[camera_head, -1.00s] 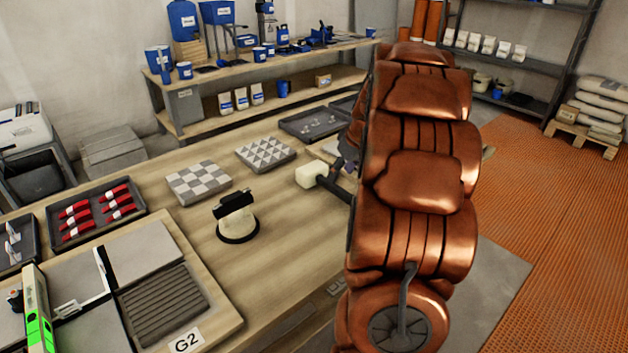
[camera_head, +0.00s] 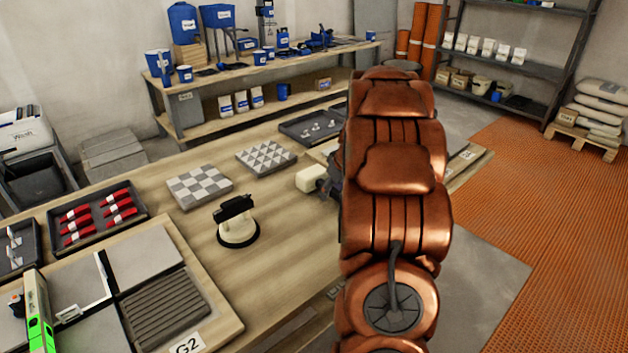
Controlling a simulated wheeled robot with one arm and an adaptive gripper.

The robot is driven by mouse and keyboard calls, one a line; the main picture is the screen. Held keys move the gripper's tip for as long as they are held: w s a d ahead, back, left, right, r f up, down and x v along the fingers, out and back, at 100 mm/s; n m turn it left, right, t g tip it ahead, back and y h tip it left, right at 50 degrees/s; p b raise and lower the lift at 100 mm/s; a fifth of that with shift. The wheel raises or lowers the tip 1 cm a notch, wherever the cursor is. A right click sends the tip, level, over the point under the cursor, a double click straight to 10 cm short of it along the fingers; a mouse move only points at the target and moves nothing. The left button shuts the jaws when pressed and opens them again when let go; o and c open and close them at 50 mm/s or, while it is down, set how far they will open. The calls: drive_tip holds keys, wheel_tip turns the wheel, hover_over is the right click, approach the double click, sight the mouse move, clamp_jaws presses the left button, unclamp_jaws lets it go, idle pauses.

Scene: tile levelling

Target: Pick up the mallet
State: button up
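The mallet has a cream block head (camera_head: 310,178) that shows on the wooden table (camera_head: 280,225), just left of my copper-coloured arm. Its dark handle is mostly hidden behind the arm. My gripper (camera_head: 334,178) shows only as a small dark part beside the mallet head, largely covered by my arm. I cannot see its fingertips, whether they touch the handle, or whether they are open or shut.
A suction cup lifter (camera_head: 237,222) stands left of the mallet. Checkered (camera_head: 199,186) and triangle-patterned (camera_head: 265,157) tiles lie behind it. A dark tray (camera_head: 312,126) sits farther back. The tile board (camera_head: 215,322) and a tray of red tools (camera_head: 58,244) are on the left.

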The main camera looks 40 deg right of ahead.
clamp_jaws()
idle(0.5)
